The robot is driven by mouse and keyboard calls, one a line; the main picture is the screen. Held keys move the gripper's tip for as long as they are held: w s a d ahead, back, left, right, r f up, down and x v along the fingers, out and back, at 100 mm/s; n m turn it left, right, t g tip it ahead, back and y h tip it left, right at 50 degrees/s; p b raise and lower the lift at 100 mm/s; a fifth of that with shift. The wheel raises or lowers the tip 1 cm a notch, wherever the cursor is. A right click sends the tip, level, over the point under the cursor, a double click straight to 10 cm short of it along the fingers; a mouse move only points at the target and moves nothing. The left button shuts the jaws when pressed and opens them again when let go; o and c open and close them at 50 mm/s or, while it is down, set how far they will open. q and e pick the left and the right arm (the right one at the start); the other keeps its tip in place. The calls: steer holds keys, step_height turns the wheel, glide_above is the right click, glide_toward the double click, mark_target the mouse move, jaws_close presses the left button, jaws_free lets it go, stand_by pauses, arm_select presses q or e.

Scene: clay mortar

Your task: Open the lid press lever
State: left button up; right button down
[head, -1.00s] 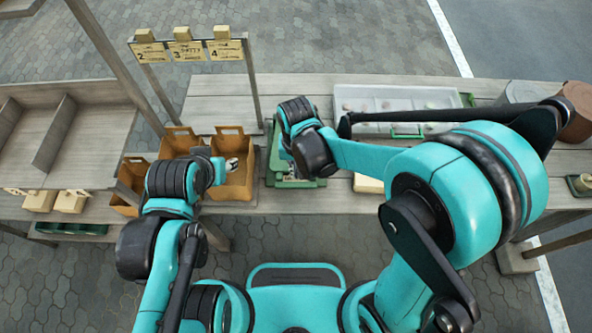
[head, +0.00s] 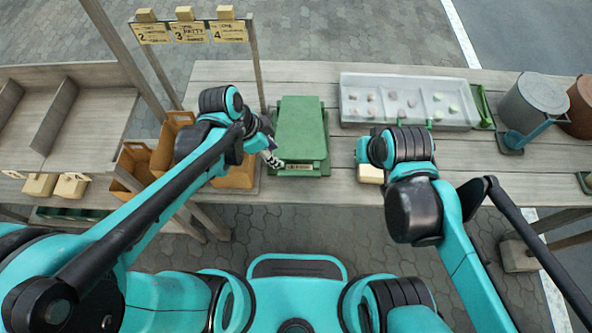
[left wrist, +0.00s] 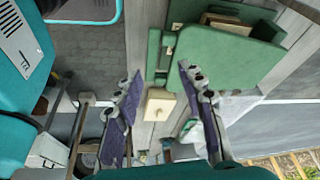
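The green press (head: 299,135) stands on the wooden table with its flat lid lying closed over the base. It also shows in the left wrist view (left wrist: 225,62), with a narrow green bar (left wrist: 154,55) along its edge; I cannot tell whether this bar is the lever. My left gripper (head: 272,158) is at the press's front left corner, pointing toward it.
A cream block (head: 370,174) lies on the table's front edge beside my right wrist. A pale tray (head: 408,118) with several small lumps is behind it. Brown boxes (head: 165,152) stand left of the press. A grey pot (head: 535,98) stands at the right.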

mark_target(298, 172)
arm_select(q)
steer(key=d+f+m, duration=0.1)
steer(key=d+f+m+g, duration=0.1)
steer(key=f+m, duration=0.1)
steer(key=shift+w+d+f+m+h, duration=0.1)
steer(key=shift+w+d+m+h, duration=0.1)
steer(key=shift+d+m+h, duration=0.15)
steer(key=shift+d+f+g+b, duration=0.15)
steer(key=shift+f+g+b, duration=0.1)
steer(key=shift+g+b, duration=0.05)
steer(key=b+x, duration=0.3)
steer(key=x, duration=0.4)
steer(key=shift+d+f, duration=0.15)
steer(key=shift+f, duration=0.05)
arm_select(e)
steer(key=shift+t+h, duration=0.3)
steer(key=shift+t, duration=0.4)
steer(key=s+d+f, duration=0.2)
steer(key=d+f, duration=0.1)
arm_select(q)
jaws_close()
